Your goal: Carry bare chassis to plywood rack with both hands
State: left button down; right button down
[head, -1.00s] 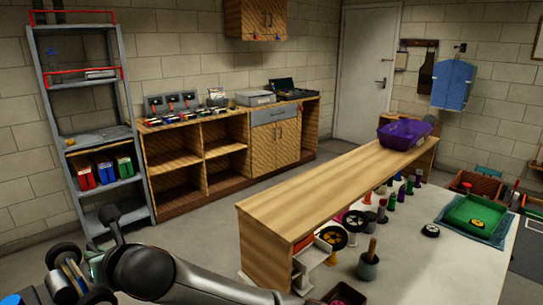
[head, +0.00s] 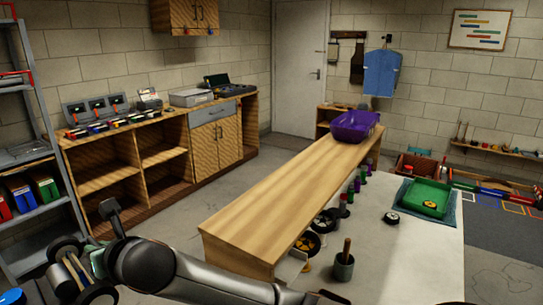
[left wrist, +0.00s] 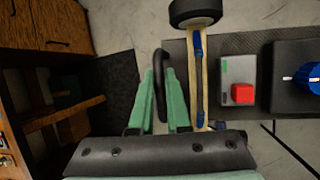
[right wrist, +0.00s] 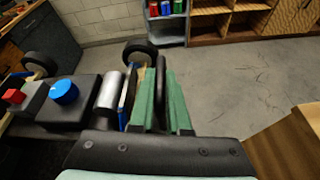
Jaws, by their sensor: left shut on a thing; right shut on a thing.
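The bare chassis shows partly at the lower left of the head view, with a dark wheel (head: 67,246). In the left wrist view its dark plate (left wrist: 178,52) carries a wheel, a red block and a blue knob. My left gripper (left wrist: 168,75) is shut on a black loop handle at its edge. My right gripper (head: 97,262) is shut on a similar handle, clearer in the right wrist view (right wrist: 160,75). A wooden unit with open compartments (head: 140,145) and a long plywood shelf (head: 290,190) are in view; I cannot tell which is the plywood rack.
A grey metal shelf (head: 40,115) stands at left. Open floor lies between the wooden units.

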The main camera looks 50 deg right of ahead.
aim_at(287, 195)
jog(key=i+l+z, duration=0.1)
jog(key=i+z, duration=0.4)
jog(key=z, duration=0.25)
jog(key=i+z, duration=0.5)
jog(key=z, duration=1)
